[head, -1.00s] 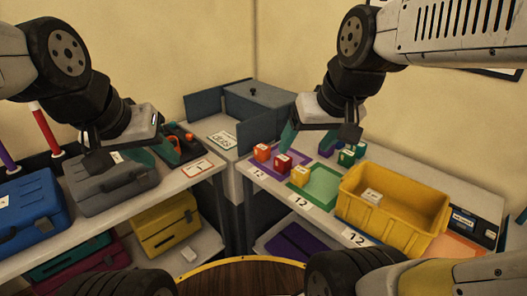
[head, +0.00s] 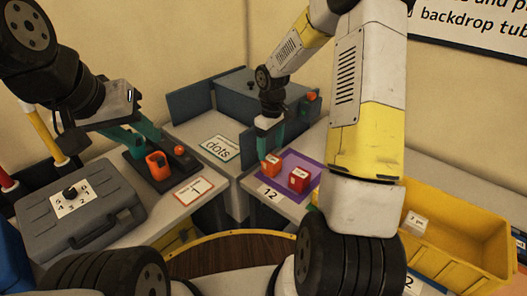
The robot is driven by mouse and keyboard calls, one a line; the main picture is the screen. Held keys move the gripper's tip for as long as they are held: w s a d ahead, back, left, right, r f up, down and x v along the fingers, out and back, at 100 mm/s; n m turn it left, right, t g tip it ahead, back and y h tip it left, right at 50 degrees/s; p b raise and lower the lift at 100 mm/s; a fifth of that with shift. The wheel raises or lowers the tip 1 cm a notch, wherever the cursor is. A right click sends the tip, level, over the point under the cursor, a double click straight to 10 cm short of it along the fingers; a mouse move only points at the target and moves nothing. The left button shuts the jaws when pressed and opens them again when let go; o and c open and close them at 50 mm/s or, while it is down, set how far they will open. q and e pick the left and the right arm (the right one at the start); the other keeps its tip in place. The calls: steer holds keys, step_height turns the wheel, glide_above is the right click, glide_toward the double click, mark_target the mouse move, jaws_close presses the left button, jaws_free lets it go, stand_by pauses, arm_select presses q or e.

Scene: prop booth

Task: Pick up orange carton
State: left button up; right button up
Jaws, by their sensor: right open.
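The small orange carton (head: 271,166) stands on the purple mat (head: 292,163) at the front corner of the right table. A red carton (head: 299,180) stands just to its right. My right gripper (head: 269,142) points down with teal fingers directly above and behind the orange carton. It is open, and the carton is on the mat; whether the fingers touch it I cannot tell. My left gripper (head: 146,138) is open with teal fingers apart, over the black tray on the left table, close to an orange item.
A black tray (head: 135,165) holds an orange item (head: 158,166). A grey case (head: 80,208) stands at the left. A yellow bin (head: 455,240) is at the right. Grey-blue panels and a box (head: 250,90) stand behind. My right arm hides part of the right table.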

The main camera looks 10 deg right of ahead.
mark_target(272, 159)
steer(key=f, duration=0.7)
steer(key=shift+w+d+f, duration=0.1)
steer(key=shift+d+f, duration=0.1)
steer(key=shift+f, duration=0.1)
steer(key=c, duration=1.5)
